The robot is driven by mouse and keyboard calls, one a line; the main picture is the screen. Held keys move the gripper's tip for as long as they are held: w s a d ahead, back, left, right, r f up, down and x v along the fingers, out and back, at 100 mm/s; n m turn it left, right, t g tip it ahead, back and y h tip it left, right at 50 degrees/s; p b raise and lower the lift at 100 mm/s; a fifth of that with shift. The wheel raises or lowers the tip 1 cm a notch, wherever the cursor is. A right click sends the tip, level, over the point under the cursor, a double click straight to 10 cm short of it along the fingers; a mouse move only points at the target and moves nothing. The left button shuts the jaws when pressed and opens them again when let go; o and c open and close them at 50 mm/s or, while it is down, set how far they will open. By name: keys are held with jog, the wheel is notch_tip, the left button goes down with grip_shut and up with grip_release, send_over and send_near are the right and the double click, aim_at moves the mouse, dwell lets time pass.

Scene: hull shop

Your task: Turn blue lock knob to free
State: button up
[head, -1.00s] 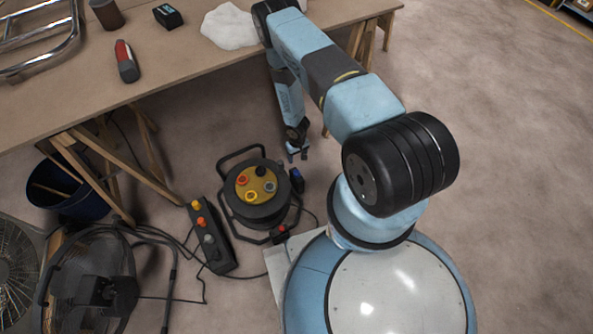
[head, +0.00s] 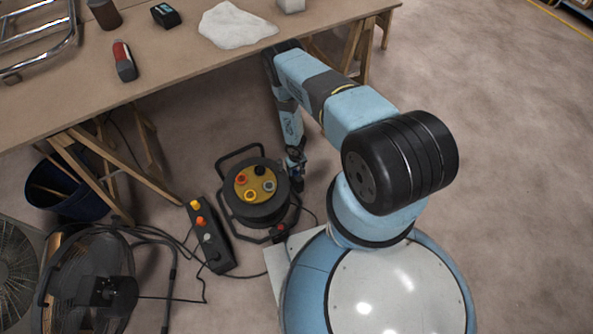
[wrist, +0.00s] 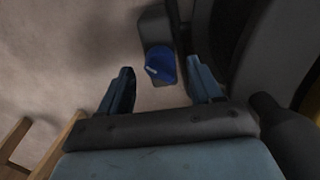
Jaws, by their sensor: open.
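The blue lock knob (wrist: 163,62) shows in the wrist view on a dark block at the side of the cable reel. A small pale mark is on its lower left face. My gripper (wrist: 160,67) is open, one finger on each side of the knob, with a gap on both sides. Whether the fingertips are level with the knob in depth I cannot tell. In the head view my gripper (head: 296,180) is low at the right side of the cable reel (head: 262,212) and hides the knob.
The reel carries several coloured sockets and stands on the floor. A black power strip (head: 209,237) with cables, a fan (head: 85,283) and a blue bucket (head: 70,195) are left of it. The workbench (head: 175,52) with trestle legs is behind. The floor at right is clear.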

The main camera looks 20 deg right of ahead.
jog(key=shift+f, duration=0.8)
jog(key=shift+c, duration=0.4)
jog(key=c, duration=1)
jog(key=shift+o, duration=0.2)
